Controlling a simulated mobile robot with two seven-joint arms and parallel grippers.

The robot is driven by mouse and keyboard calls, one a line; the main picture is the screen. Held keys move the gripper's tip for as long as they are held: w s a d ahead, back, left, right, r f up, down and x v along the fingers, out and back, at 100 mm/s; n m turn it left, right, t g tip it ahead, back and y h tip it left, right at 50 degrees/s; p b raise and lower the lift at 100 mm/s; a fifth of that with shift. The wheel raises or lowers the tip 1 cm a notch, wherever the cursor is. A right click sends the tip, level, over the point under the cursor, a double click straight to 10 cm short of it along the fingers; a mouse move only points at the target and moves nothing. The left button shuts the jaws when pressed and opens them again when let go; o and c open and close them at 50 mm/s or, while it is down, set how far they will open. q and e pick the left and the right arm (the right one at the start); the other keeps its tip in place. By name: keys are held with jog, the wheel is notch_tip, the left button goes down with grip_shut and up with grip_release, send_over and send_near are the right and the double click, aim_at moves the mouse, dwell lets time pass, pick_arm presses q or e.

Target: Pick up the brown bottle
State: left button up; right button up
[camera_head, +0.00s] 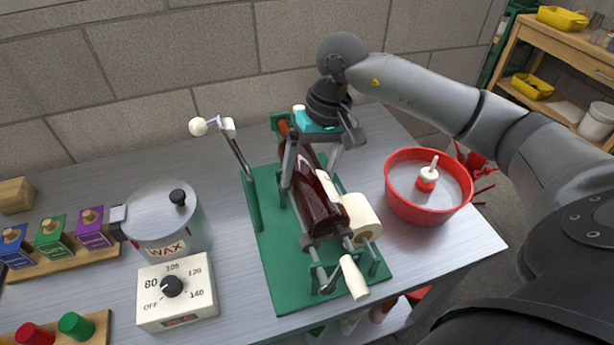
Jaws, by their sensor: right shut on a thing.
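The brown bottle (319,207) lies on its side in a green bench machine (272,238), its base toward the near side and its neck toward the wall. The machine has rollers, a cream roll and a crank handle at its near end. My right gripper (309,150) reaches down from above at the far end of the bottle. Its jaws are shut on the bottle around the neck or shoulder part, and the exact contact is partly hidden by the gripper. My left gripper is not in view.
A metal wax pot (160,220) and a white dial box (176,291) stand left of the machine. A red basin (428,186) sits to the right near the table edge. Coloured blocks (49,238) stand in a wooden rack at the left. A lever with a white knob (198,126) rises beside the machine.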

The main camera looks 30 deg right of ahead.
grip_shut()
jog(key=shift+w+r, duration=0.15)
jog(key=shift+r, duration=0.6)
jog(key=a+p+v, duration=0.1)
jog(key=a+v, duration=0.1)
jog(key=v, duration=0.7)
jog(key=w+a+r+p+v, duration=0.1)
jog(key=v, duration=0.8)
jog(key=shift+a, duration=0.3)
